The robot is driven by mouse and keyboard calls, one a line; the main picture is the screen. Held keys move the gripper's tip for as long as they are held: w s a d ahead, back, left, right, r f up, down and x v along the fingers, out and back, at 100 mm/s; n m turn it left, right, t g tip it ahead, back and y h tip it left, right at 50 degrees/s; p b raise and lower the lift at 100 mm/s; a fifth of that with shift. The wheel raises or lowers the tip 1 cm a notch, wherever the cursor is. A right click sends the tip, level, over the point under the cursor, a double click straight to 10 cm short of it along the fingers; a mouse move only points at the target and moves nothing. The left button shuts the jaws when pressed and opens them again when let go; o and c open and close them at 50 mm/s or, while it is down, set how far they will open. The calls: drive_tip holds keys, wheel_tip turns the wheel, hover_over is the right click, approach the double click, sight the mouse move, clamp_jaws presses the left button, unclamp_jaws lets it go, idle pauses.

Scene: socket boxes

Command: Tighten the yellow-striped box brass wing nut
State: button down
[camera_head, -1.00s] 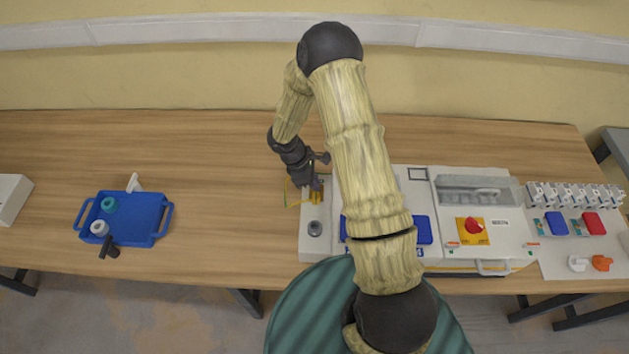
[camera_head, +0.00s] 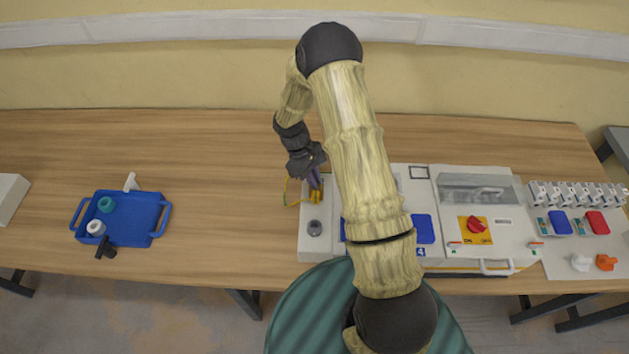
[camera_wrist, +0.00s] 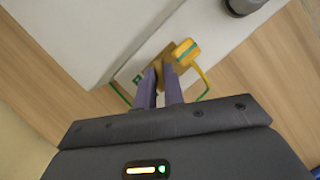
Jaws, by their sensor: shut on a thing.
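My gripper (camera_head: 314,184) is over the far-left end of the light grey box (camera_head: 308,245). In the wrist view my gripper (camera_wrist: 161,74) has its two purple fingers close together, shut on the small brass wing nut (camera_wrist: 168,56), which is mostly hidden between the tips. A yellow part (camera_wrist: 186,51) is right beside the tips, and a green-and-yellow wire (camera_wrist: 204,80) loops out from there. In the head view yellow parts (camera_head: 314,196) show just below the fingers. A yellow stripe shows along the box's front edge on the right.
A dark round knob (camera_head: 315,228) stands on the box near the gripper. A red switch (camera_head: 477,225) on a yellow plate and blue sockets lie to the right. A blue tray (camera_head: 155,204) is at the left. The table between tray and box is clear.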

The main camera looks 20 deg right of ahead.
drive_tip(key=m+y, duration=0.1)
drive_tip(key=m, duration=0.2)
drive_tip(key=m+g+b, duration=0.1)
drive_tip(key=m, duration=0.1)
drive_tip(key=shift+w+d+m+y, duration=0.15)
drive_tip(key=shift+m+y, duration=0.25)
drive_tip(key=m+y+b, duration=0.1)
drive_tip(key=m+y, duration=0.1)
drive_tip(key=m, duration=0.4)
drive_tip(key=shift+d+r, duration=0.1)
drive_tip(key=shift+d, duration=0.05)
drive_tip(key=c, duration=1.8)
unclamp_jaws()
drive_tip(key=shift+b, duration=0.3)
drive_tip(key=b+v, duration=0.1)
drive_tip(key=v, duration=0.4)
drive_tip(key=b+v, duration=0.1)
drive_tip(key=v, duration=0.5)
drive_tip(key=b+v, duration=0.1)
drive_tip(key=v, duration=0.5)
drive_tip(key=shift+d+r, duration=0.2)
drive_tip(key=shift+d, duration=0.2)
